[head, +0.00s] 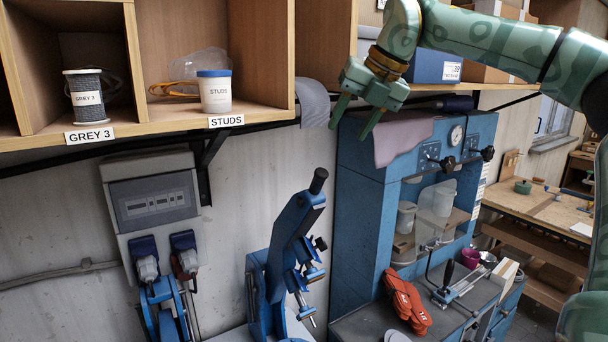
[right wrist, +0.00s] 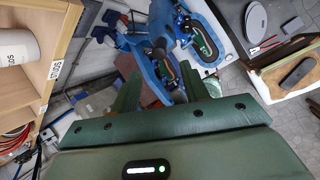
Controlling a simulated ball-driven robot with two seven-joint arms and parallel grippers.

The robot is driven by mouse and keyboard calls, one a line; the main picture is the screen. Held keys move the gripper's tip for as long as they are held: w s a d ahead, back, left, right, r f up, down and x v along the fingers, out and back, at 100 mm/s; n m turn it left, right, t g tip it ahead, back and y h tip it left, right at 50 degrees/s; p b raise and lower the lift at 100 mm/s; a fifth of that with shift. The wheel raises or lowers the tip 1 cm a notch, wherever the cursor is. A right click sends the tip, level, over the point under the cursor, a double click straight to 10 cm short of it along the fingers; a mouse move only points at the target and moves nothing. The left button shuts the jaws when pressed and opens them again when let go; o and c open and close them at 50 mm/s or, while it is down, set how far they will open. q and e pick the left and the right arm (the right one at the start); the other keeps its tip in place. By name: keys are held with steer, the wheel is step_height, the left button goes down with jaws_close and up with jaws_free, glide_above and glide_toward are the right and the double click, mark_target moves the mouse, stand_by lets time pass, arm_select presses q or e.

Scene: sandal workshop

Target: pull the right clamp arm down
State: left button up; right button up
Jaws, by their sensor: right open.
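My right gripper (head: 351,126) is high up in the head view, in front of the shelf's right end, with its fingers apart and nothing between them. In the right wrist view its fingers (right wrist: 158,72) are spread above blue machinery. A raised blue arm with a black knob (head: 318,181) stands upright and tilted below and left of the gripper, apart from it. I cannot tell for certain which of these is the right clamp arm. My left gripper is not in view.
A wooden shelf (head: 170,121) holds a grey spool (head: 89,98) and a studs tub (head: 215,92). A blue cabinet machine (head: 355,220) stands on the right, with a pink cloth (head: 403,139) on top and orange soles (head: 407,301) on its front bench.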

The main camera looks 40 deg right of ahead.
mark_target(322, 171)
steer(key=shift+g+h, duration=0.3)
steer(key=shift+h, duration=0.4)
steer(key=p+x, duration=0.1)
steer(key=x, duration=0.3)
steer(key=a+p+x, duration=0.1)
steer(key=x, duration=0.4)
steer(key=a+p+x, duration=0.1)
steer(key=x, duration=0.3)
steer(key=shift+w+a+f, duration=0.15)
steer(key=shift+w+a, duration=0.05)
steer(key=shift+w, duration=0.05)
steer(key=shift+w+f+p, duration=0.15)
steer(key=shift+f+p, duration=0.15)
